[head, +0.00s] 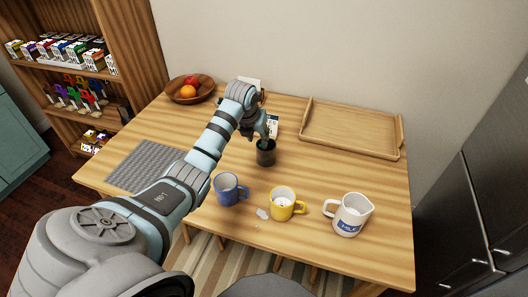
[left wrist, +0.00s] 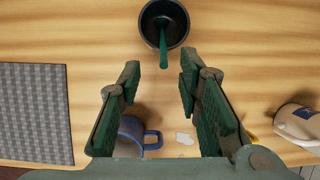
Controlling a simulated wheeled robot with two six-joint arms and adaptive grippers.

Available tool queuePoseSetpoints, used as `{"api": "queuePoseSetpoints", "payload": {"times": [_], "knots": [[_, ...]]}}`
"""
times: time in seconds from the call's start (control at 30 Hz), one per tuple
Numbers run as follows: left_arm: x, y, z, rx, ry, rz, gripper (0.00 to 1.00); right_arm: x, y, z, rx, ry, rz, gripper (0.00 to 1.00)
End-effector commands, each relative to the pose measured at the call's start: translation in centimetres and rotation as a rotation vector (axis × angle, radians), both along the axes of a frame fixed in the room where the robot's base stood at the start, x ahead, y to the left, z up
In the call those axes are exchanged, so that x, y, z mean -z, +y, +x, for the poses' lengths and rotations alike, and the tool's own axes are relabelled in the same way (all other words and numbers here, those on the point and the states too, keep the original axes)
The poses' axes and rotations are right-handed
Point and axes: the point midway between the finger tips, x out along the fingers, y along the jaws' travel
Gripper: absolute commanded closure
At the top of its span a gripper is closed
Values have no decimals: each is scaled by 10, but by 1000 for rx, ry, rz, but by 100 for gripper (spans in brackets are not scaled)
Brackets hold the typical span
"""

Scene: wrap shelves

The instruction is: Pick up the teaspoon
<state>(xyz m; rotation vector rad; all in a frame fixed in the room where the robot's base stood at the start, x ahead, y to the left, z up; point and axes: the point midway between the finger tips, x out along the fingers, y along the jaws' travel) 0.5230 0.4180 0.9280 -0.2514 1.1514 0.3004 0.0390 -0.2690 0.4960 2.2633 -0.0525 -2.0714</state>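A teaspoon with a green handle (left wrist: 163,40) stands tilted in a dark cup (head: 266,158); its lower end is hidden inside the cup. The dark cup also shows at the top of the left wrist view (left wrist: 150,16). My left gripper (left wrist: 160,82) is open and empty, with its fingers spread on either side of the line to the handle. The handle's end shows just beyond the gap between the fingertips. In the head view my left gripper (head: 259,128) is above and behind the cup and partly covers the spoon. My right gripper is not in view.
A blue mug (head: 227,192), a yellow mug (head: 283,206) and a milk jug (head: 350,216) stand along the table's near side. A small white patch (head: 262,213) lies between the mugs. A wooden tray (head: 352,148), grey mat (head: 150,166) and fruit bowl (head: 180,98) lie around.

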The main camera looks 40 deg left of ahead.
Motion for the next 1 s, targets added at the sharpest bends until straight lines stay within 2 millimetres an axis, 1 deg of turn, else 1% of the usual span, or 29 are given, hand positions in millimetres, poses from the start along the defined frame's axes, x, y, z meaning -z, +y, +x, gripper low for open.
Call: {"api": "queuePoseSetpoints", "payload": {"times": [0.13,0.3,0.33,0.53,0.57,0.7,0.77,1.0], "knots": [[20,1,7,-2,3,-2,68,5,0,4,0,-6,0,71],[50,4,19,-4,2,-1,68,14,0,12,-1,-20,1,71],[53,4,20,-5,2,0,68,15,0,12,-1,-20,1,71],[53,5,21,-4,0,2,68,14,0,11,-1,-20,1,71],[53,5,21,-4,0,2,70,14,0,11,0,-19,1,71],[53,5,21,-5,1,1,92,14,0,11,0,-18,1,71],[53,5,21,-5,1,1,100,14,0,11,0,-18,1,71],[53,5,20,-5,1,1,100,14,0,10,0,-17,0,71]]}}
